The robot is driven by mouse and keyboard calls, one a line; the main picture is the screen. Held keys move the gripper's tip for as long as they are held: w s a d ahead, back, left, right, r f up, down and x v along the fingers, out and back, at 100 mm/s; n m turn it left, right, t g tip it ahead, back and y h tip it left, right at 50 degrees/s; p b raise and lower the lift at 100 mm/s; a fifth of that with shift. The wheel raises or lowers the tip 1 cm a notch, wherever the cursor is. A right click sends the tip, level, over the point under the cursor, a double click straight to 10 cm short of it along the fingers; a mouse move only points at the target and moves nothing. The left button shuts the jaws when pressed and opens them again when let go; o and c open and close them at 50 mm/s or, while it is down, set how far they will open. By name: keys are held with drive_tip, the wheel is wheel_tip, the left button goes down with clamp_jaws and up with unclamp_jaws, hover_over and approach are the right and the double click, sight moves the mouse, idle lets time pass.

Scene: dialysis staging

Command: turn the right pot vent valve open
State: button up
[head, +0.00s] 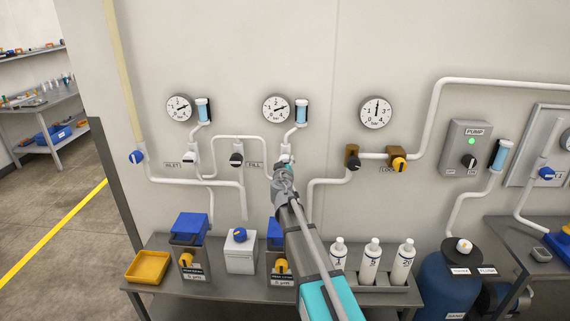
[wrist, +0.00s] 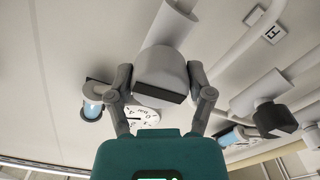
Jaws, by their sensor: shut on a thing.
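My gripper (head: 285,168) reaches up to the wall below the middle gauge.
Close by are the middle gauge (head: 276,108), a blue sight tube (head: 301,111) and the black FILL valve (head: 237,159). Farther right are brown and orange valves (head: 398,163). Below, a grey bench (head: 222,287) carries blue-topped units, a yellow tray (head: 148,267) and white bottles (head: 373,262).

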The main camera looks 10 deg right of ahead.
drive_tip(key=n, duration=0.8)
drive_tip(key=shift+n, duration=0.4)
drive_tip(key=n, duration=0.4)
drive_tip(key=shift+r, duration=0.1)
drive_tip(key=n, duration=0.4)
drive_tip(key=shift+n, duration=0.3)
drive_tip(key=o, duration=1.1)
drive_tip(key=shift+w, duration=0.1)
drive_tip(key=v, duration=1.2)
